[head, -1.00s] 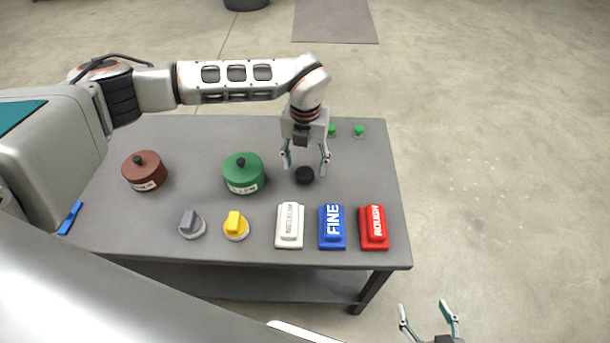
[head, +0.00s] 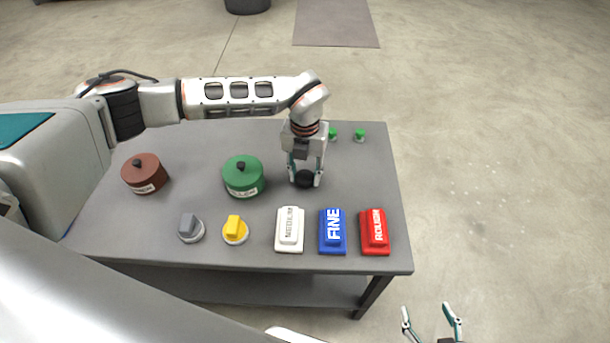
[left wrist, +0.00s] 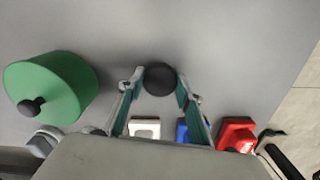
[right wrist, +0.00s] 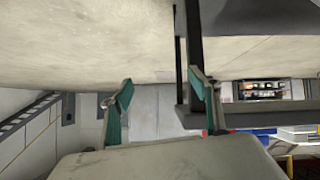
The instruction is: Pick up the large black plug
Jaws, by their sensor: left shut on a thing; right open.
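The large black plug (head: 304,179) is a round black piece on the grey table, right of the green pot. My left gripper (head: 304,182) comes down over it from above and is shut on it, one finger at each side. In the left wrist view the plug (left wrist: 160,79) shows as a dark disc between the two fingertips (left wrist: 161,84). I cannot tell whether it is clear of the table top. My right gripper (head: 432,312) is open and empty, low in front of the table's right side; its spread fingers also show in the right wrist view (right wrist: 162,90).
A green lidded pot (head: 243,178) and a brown one (head: 145,175) stand to the left. Grey (head: 190,229) and yellow (head: 235,231) knobs, then white (head: 290,231), blue (head: 332,233) and red (head: 375,233) blocks line the front. Two small green pieces (head: 359,136) sit behind.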

